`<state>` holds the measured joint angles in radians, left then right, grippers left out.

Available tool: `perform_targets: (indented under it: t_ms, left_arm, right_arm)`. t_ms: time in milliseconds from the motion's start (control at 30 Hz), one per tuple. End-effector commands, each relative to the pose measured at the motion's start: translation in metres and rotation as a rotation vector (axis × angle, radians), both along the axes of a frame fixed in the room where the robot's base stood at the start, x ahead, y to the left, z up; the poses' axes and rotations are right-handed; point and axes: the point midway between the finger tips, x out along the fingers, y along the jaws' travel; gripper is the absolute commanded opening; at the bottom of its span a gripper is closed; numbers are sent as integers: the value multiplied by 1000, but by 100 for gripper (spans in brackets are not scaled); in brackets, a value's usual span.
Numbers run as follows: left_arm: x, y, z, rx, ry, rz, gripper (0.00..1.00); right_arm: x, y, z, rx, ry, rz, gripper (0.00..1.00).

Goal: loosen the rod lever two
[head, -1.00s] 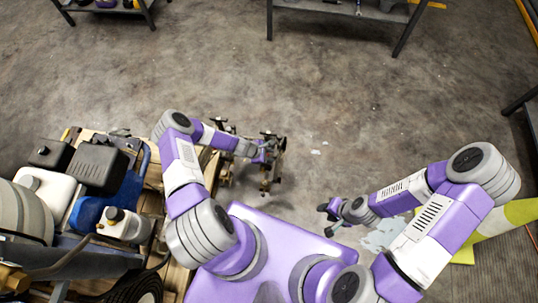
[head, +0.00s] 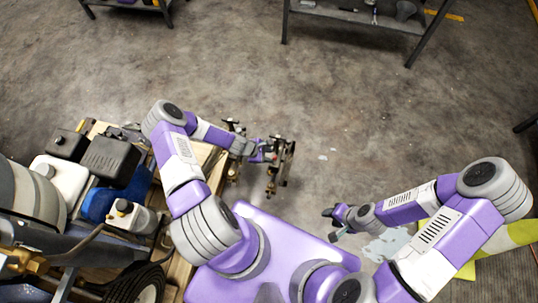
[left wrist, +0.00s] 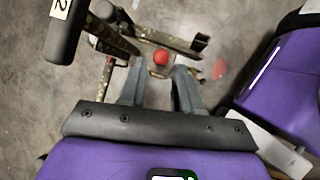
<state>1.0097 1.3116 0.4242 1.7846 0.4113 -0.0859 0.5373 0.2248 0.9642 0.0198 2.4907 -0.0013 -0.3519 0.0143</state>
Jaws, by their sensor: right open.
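The rod lever assembly, a worn dark metal bracket (head: 279,166), stands off the right side of the line striper in the head view. In the left wrist view, a dark grip with a "2" label (left wrist: 66,30) is at the upper left, and a red knob (left wrist: 160,57) sits on the worn metal linkage (left wrist: 178,42). My left gripper (left wrist: 160,72) has its two fingers apart, with the red knob just beyond and between the tips; contact cannot be told. It also shows at the bracket in the head view (head: 267,152). My right gripper (head: 334,220) is open and empty, low over the floor.
The line striper's engine (head: 110,158) and wheel (head: 140,288) fill the left, beside a wooden pallet (head: 178,268). A metal shelf (head: 355,16) stands at the back. A yellow-green striped object (head: 505,238) lies at right.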

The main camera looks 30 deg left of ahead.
Motion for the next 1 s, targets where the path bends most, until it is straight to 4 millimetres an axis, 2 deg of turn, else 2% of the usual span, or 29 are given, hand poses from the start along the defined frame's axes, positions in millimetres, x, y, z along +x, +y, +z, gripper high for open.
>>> perform_targets:
  t_ms: [33, 167, 267, 400, 533, 733, 867, 1000]
  left_arm:
    - [0, 0, 0, 0, 0, 0, 33]
    - [-7, 0, -3, -29, 33, 26, 13]
    - [-29, 1, -10, -135, 146, 123, 0]
    - [-74, 4, -13, -412, 419, 422, 0]
    - [-99, 19, -4, -710, 645, 776, 0]
    - [-105, 63, 13, -1087, 796, 1205, 0]
    - [-104, 85, 21, -1222, 810, 1336, 0]
    - [-100, 88, 21, -1267, 813, 1372, 0]
  right_arm:
    - [0, 0, 0, 0, 0, 0, 43]
    - [0, 0, -1, 0, 0, 0, 43]
    - [0, 0, -3, 0, 0, 0, 43]
    - [0, 0, -8, 0, 0, 0, 43]
    - [0, 0, -12, 0, 0, 0, 43]
    - [0, 0, -16, 0, 0, 0, 43]
    - [0, 0, -18, 0, 0, 0, 43]
    - [0, 0, -19, 0, 0, 0, 43]
